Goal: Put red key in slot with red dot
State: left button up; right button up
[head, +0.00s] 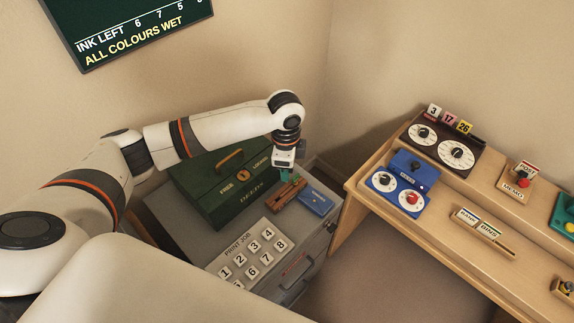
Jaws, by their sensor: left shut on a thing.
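My left gripper (285,166) points down over the grey cabinet top, just above a brown wooden rack (287,195). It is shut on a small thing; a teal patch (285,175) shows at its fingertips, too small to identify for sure. The rack has small slots, and tiny coloured marks on it are too small to read. I cannot make out a red key or a red dot clearly; the gripper hides part of the rack's far end. My right gripper is not in view.
A green deeds box (222,190) stands behind and left of the rack. A blue box (317,202) lies right of it. A numbered print-job panel (250,252) is in front. A wooden desk (440,235) with dials and switches stands right, across a floor gap.

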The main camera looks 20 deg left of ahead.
pick_arm(q)
jog(key=w+a+f+m+b, duration=0.1)
jog(key=a+f+m+b, duration=0.2)
jog(key=f+m, duration=0.4)
notch_tip(320, 180, down, 5)
jog(key=shift+a+r+b, duration=0.1)
jog(key=shift+a+b, duration=0.2)
jog(key=shift+b, duration=0.15)
jog(key=shift+w+p, duration=0.1)
jog(key=shift+p, duration=0.25)
dwell(0.5)
dwell(0.5)
jog(key=shift+f+b, duration=0.45)
jog(key=shift+f, duration=0.45)
jog(key=shift+f+b, duration=0.55)
jog(key=shift+f, duration=0.35)
jog(key=o, duration=1)
